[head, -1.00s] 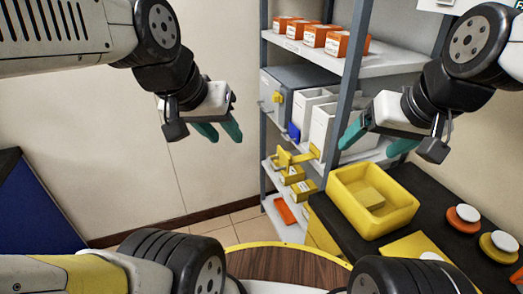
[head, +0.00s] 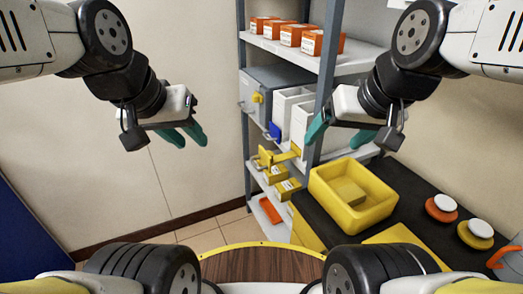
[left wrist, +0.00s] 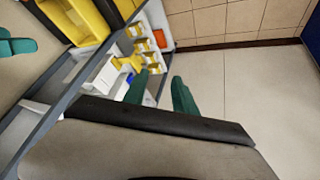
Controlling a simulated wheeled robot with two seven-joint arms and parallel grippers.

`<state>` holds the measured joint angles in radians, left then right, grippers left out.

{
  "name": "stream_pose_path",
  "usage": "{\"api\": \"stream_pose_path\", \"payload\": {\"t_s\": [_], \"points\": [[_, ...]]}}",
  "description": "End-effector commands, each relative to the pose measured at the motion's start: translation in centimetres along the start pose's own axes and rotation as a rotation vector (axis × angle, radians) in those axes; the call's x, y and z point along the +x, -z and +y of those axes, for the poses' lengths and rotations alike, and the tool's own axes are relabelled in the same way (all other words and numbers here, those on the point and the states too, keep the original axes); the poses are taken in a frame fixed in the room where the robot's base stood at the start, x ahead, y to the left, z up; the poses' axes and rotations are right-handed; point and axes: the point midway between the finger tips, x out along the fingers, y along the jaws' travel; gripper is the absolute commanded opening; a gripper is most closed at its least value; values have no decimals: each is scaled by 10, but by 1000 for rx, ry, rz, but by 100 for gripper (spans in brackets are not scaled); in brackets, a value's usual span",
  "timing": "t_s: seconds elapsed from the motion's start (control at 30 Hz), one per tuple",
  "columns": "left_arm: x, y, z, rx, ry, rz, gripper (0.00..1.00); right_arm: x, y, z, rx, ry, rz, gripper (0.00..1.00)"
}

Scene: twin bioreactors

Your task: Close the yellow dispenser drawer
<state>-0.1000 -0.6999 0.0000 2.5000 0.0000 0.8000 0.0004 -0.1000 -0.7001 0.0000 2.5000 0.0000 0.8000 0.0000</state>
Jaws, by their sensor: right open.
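On the shelf rack in the head view, a yellow piece that looks like a pulled-out drawer with a yellow front (head: 265,158) juts out below the white bins. It is small, so I cannot tell how far it is open. My left gripper (head: 186,136) is open and empty in the air, left of the rack and apart from it. Its teal fingers also show in the left wrist view (left wrist: 160,95), with the shelf beyond them. My right gripper (head: 342,134) is open and empty, in front of the rack's right post in the picture.
Yellow boxes (head: 287,189) sit below. A yellow bin (head: 318,190) stands on the dark bench at right. A round wooden top (head: 262,264) is in front. Floor left of the rack is clear.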

Motion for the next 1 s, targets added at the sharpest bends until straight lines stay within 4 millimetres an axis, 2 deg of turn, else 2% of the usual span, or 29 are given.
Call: {"api": "stream_pose_path", "payload": {"t_s": [0.03, 0.13, 0.27, 0.37, 0.57, 0.7, 0.9, 1.0], "points": [[1, 1, 0, -8, 0, -2, 21, 0, 0, 0, 0, 0, 0, 80], [5, 7, 0, -75, -2, -18, 1, 0, 0, 0, 0, 0, 0, 80], [23, 24, 0, -309, -2, -71, 0, 0, 0, 0, 0, 0, 0, 80], [45, 43, 0, -566, 15, -126, 0, 0, 0, 0, 0, 0, 0, 80], [101, 73, -1, -1098, 93, -224, 0, 0, 0, 0, 0, 0, 0, 80], [148, 86, -3, -1464, 186, -277, 0, 0, 0, 0, 0, 0, 0, 80], [209, 93, -7, -1893, 333, -306, 0, 0, 0, 0, 0, 0, 0, 80], [228, 92, -8, -2025, 385, -306, 0, 0, 0, 0, 0, 0, 0, 80]]}}
